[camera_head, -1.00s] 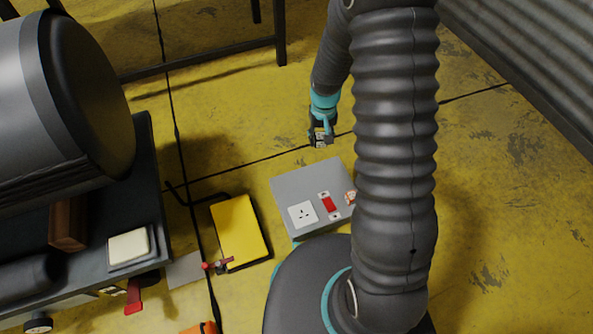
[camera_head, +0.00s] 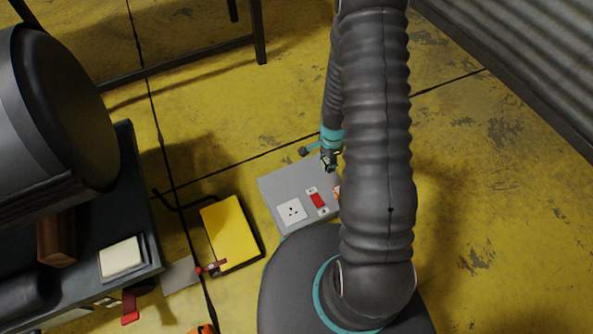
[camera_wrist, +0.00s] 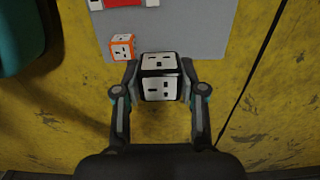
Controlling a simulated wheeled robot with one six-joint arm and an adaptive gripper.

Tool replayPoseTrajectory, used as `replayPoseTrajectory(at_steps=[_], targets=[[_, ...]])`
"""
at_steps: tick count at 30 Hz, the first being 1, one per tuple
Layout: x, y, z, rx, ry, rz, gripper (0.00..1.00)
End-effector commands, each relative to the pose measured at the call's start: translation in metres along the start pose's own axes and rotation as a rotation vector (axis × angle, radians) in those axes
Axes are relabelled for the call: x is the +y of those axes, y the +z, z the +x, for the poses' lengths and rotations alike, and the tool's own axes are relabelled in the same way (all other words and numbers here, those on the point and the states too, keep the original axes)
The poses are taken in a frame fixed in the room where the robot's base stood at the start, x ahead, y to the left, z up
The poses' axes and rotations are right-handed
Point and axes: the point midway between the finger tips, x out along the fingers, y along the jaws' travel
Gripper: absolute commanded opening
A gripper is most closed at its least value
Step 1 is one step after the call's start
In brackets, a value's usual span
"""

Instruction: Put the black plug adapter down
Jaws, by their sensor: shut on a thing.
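The black plug adapter (camera_wrist: 159,78) is a cube with black edges and white socket faces. In the wrist view it sits between the two fingertips of my gripper (camera_wrist: 158,88), which is shut on it. In the head view my gripper (camera_head: 329,161) is at the far edge of a grey panel box (camera_head: 280,184), and the adapter is too small and dark there to make out clearly. In the wrist view the adapter overlaps the near edge of the grey panel (camera_wrist: 205,35). I cannot tell whether it touches the panel.
The panel carries a white socket (camera_head: 291,211), a red switch (camera_head: 317,201) and an orange-edged cube adapter (camera_wrist: 122,47), left of the held one. A yellow case (camera_head: 230,233) lies left of the panel. A dark cart (camera_head: 90,240) stands farther left. Yellow floor beyond the panel is clear.

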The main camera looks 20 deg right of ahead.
Motion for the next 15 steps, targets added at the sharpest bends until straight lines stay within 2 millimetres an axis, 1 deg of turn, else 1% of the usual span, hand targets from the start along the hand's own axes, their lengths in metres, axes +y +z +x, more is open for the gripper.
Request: replayPoseTrajectory(at_steps=[1,9,15], targets=[[-0.005,0.007,0.006,-0.001,0.001,-0.005,0.0],[-0.042,0.046,0.038,0.0,0.002,-0.008,0.0],[-0.065,0.07,0.058,0.0,0.001,-0.007,0.0]])
